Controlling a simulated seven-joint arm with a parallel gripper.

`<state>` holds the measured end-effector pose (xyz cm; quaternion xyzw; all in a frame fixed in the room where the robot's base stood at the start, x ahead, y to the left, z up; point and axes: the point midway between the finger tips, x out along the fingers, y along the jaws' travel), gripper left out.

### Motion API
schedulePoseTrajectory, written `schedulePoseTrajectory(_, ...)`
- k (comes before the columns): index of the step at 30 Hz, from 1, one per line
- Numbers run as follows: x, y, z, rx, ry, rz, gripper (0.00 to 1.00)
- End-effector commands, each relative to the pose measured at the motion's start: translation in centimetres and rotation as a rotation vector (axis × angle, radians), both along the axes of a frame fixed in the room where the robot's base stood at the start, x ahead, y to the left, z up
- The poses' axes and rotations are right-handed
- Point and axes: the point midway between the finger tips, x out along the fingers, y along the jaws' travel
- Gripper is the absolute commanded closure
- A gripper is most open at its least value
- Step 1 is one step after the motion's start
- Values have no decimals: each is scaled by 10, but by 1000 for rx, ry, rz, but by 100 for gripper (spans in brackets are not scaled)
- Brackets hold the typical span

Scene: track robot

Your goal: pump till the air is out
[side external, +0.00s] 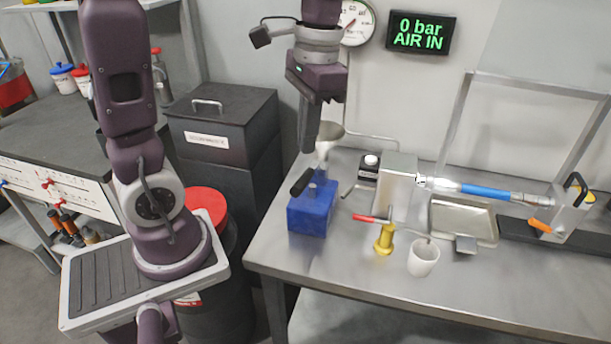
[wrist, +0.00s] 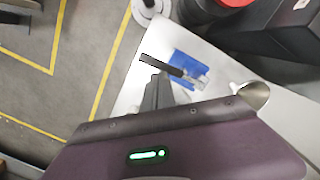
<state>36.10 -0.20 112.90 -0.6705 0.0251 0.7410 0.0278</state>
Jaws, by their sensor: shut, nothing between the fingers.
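A blue pump box (side external: 309,212) with a black-gripped handle (side external: 302,182) stands at the left end of the metal bench. It also shows in the wrist view (wrist: 191,62), with its black handle (wrist: 162,66) above it. My gripper (side external: 308,148) points down above the pump, shut and empty, apart from the handle in the side view. In the wrist view the fingertips (wrist: 157,78) appear close to the handle, but I cannot tell the gap from there. The wall display (side external: 421,33) reads "0 bar AIR IN" in green. A round dial gauge (side external: 356,22) hangs beside it.
A funnel (side external: 329,135) stands just behind the pump. A yellow valve with a red lever (side external: 383,237), a white cup (side external: 423,257) and a steel block (side external: 397,184) are to its right. A blue cylinder (side external: 485,192) and a tray (side external: 464,220) lie farther right.

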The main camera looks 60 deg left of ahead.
Motion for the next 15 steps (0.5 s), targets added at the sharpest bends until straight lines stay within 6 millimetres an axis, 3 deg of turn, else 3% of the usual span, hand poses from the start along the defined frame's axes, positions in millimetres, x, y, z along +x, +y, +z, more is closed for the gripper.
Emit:
schedulePoseTrajectory(9, -5, 0, -44, -1, 4, 0, 100)
schedulePoseTrajectory(15, -6, 0, -59, 0, 2, 0, 100)
